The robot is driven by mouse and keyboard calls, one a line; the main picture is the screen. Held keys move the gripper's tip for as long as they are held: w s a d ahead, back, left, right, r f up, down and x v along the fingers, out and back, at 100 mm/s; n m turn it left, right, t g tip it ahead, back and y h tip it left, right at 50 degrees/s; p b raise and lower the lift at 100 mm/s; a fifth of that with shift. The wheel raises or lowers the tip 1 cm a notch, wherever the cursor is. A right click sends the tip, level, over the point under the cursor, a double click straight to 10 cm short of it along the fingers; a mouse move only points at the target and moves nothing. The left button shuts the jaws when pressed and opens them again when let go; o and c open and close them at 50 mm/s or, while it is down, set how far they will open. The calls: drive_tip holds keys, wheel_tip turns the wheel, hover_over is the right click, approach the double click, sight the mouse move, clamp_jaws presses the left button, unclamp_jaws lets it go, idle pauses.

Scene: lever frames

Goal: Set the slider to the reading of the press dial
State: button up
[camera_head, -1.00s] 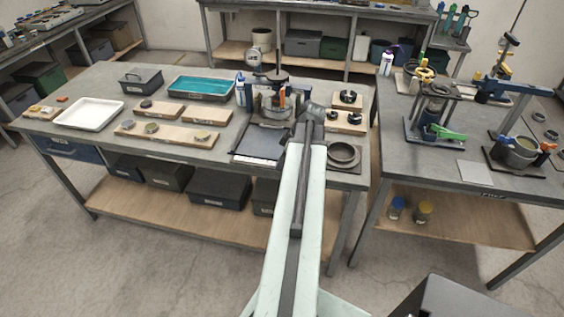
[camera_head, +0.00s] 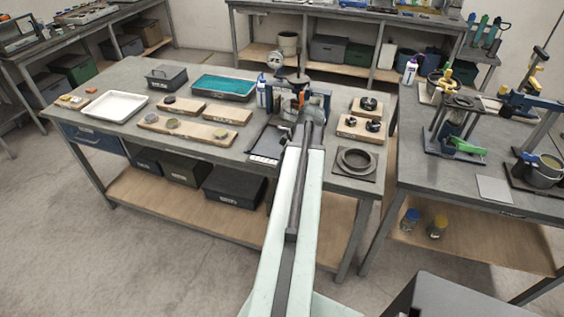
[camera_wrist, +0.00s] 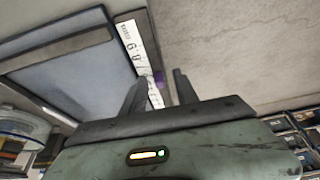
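The press (camera_head: 300,78) stands on the near bench, with a round pale dial (camera_head: 276,58) at its upper left; its reading is too small to make out. A dark flat plate (camera_head: 268,140) lies in front of the press, with a pale strip along its front edge. In the wrist view a white strip (camera_wrist: 132,45) with printed marks and figures runs along a dark-framed panel (camera_wrist: 65,80). My arm hides part of the press front in the head view.
A grey ring (camera_head: 357,161) on a square plate lies right of my arm. Wooden boards with small discs (camera_head: 190,130), a white tray (camera_head: 115,105) and a teal tray (camera_head: 223,87) lie to the left. Another bench (camera_head: 480,150) stands right, across a gap.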

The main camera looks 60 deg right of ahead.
drive_tip(key=shift+s, duration=0.1)
drive_tip(key=p+v, duration=0.7)
drive_tip(key=shift+r, duration=0.3)
drive_tip(key=shift+s+d, duration=0.1)
drive_tip(key=shift+w+f+b, duration=0.45)
drive_tip(key=shift+w+f, duration=0.1)
drive_tip(key=shift+w, duration=0.1)
drive_tip(key=b+x, duration=0.6)
drive_tip(key=x, duration=0.1)
drive_tip(key=shift+r, duration=0.2)
